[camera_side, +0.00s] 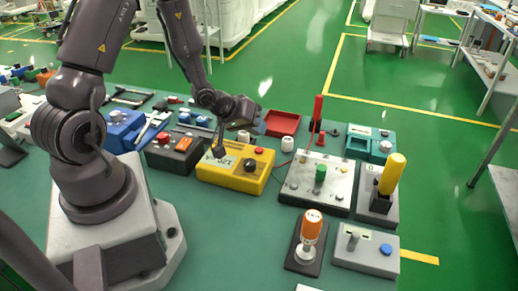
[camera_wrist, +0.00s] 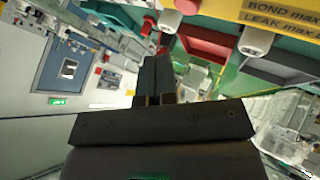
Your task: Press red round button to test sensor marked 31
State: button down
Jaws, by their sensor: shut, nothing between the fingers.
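A yellow box (camera_side: 235,170) stands mid-bench in the side view, with a red round button (camera_side: 259,150), a black knob and a pale label on top. I cannot read a 31 on either. My gripper (camera_side: 242,113) is above and behind the yellow box, apart from the button. In the wrist view my gripper's fingers (camera_wrist: 155,68) are together with nothing between them. Part of the yellow box (camera_wrist: 280,14) shows there at the upper right, marked "BOND max" and "LEAK max".
A red tray (camera_side: 283,123) lies behind the yellow box. An orange beacon (camera_side: 311,225) and a yellow handle (camera_side: 392,174) also stand upright. Open bench lies in front.

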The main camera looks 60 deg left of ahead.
aim_at(244, 152)
jog(key=shift+r, duration=1.15)
jog(key=shift+s+f+m, duration=0.2)
jog(key=shift+m, duration=0.1)
jog(key=s+f+g, duration=0.1)
jog(key=s+a+f+g, duration=0.1)
jog(key=s, duration=0.1)
jog(key=shift+m+g+y, duration=0.3)
jog(key=shift+g, duration=0.1)
jog(key=shift+s+a+r+m+g+y, duration=0.2)
jog(key=shift+s+g, duration=0.1)
jog(key=shift+s, duration=0.15)
jog(key=shift+s+a+r+m+g+y, duration=0.1)
jog(key=shift+s+a+r+g, duration=0.15)
jog(key=shift+s, duration=0.2)
jog(key=s+d+r+m, duration=0.2)
jog(key=d+r, duration=0.3)
jog(key=r, duration=0.3)
jog(key=s+d+r+m, duration=0.2)
jog(key=s+d+r, duration=0.3)
jog(key=r, duration=0.3)
jog(key=s+d+r+m, duration=0.2)
jog(key=s+d+r, duration=0.2)
jog(key=r, duration=0.4)
jog(key=shift+s+d+m+h, duration=0.15)
jog(key=shift+d+m+h, duration=0.15)
jog(key=shift+d+h, duration=0.1)
